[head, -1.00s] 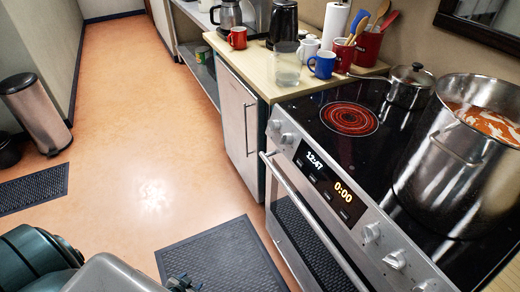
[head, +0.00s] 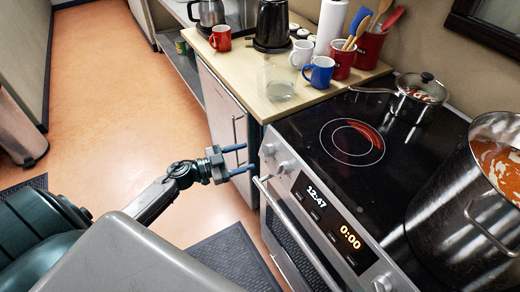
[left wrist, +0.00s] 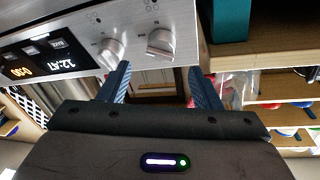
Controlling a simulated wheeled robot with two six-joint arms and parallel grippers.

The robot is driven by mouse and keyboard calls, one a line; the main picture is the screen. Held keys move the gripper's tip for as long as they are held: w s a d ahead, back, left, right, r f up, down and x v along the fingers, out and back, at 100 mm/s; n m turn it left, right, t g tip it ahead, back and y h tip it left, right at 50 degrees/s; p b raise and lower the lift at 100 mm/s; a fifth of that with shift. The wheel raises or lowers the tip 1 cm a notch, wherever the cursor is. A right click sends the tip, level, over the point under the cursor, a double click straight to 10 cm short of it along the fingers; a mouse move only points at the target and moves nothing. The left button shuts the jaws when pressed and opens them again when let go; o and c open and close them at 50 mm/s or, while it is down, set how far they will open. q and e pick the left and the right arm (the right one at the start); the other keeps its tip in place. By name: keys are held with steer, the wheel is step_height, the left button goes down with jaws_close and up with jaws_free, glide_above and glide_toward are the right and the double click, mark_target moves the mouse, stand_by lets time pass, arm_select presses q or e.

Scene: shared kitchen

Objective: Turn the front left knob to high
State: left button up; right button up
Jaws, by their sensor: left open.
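Two silver knobs sit at the left end of the stove's front panel: the outer knob (head: 269,150) and the inner knob (head: 285,167). In the left wrist view, seen turned over, the outer knob (left wrist: 160,42) and inner knob (left wrist: 110,52) show; their pointer settings are too small to read. My left gripper (head: 243,159) is open and empty, just left of the panel. Its blue fingers (left wrist: 161,84) point at the knobs, with a gap. The burner (head: 352,142) on the cooktop's left side glows red over part of its ring. My right gripper is out of view.
A large soup pot (head: 470,225) stands at the cooktop's right, and a lidded saucepan (head: 418,101) at the back. The oven handle (head: 290,235) runs below the panel. The counter (head: 262,92) left of the stove holds mugs and a glass.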

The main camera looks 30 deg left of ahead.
mark_target(267, 150)
arm_select(q)
steer(key=p+x, duration=0.1)
steer(key=x, duration=0.5)
steer(key=shift+w+f, duration=0.1)
steer(key=shift+c, duration=0.2)
steer(key=c, duration=0.9)
